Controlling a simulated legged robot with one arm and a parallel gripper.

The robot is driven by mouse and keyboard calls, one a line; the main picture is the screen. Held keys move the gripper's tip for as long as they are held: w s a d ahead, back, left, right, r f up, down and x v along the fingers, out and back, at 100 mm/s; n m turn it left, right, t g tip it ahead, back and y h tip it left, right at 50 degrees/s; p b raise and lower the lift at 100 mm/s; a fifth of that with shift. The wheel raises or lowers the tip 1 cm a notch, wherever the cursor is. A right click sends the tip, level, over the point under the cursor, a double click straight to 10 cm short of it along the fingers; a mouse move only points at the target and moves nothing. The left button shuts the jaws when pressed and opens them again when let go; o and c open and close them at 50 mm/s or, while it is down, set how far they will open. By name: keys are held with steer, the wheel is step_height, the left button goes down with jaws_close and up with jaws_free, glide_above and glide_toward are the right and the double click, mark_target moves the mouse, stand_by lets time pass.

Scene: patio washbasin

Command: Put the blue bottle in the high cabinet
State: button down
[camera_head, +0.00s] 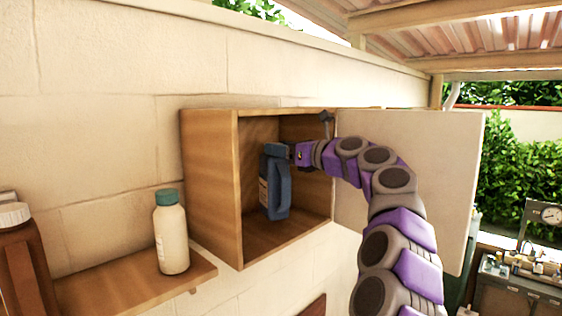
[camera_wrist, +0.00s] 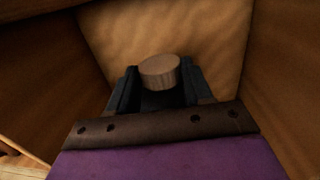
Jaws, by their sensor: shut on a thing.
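The blue bottle (camera_head: 277,186), with a pale label on its left side, is upright inside the open wooden cabinet (camera_head: 210,185) on the wall. My gripper (camera_head: 290,152) reaches in from the right and is shut on the bottle near its top. In the wrist view, a round light-brown cap (camera_wrist: 160,70) shows between the dark fingers of my gripper (camera_wrist: 160,90), with the cabinet's wooden inside (camera_wrist: 205,30) around it. I cannot tell whether the bottle's base touches the cabinet floor.
The cabinet's pale door (camera_head: 440,190) stands open to the right, behind my arm. A white bottle with a green cap (camera_head: 171,240) stands on a wooden shelf (camera_head: 120,285) at lower left. A brown container with a white lid (camera_head: 18,250) is at far left.

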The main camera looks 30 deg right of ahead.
steer(key=shift+w+a+r, duration=0.1)
steer(key=shift+w+a, duration=0.1)
steer(key=shift+a, duration=0.2)
steer(key=shift+s+a+f, duration=0.1)
steer(key=shift+a+f, duration=0.3)
step_height(320, 180, down, 3)
steer(key=shift+r+b, duration=0.2)
steer(key=shift+b, duration=0.65)
steer(key=shift+d, duration=0.45)
steer(key=c, duration=0.8)
jaws_free()
steer(key=shift+d+f, duration=0.1)
steer(key=shift+d, duration=0.1)
steer(key=o, duration=0.3)
steer(key=shift+a, duration=0.5)
glide_toward(285, 163)
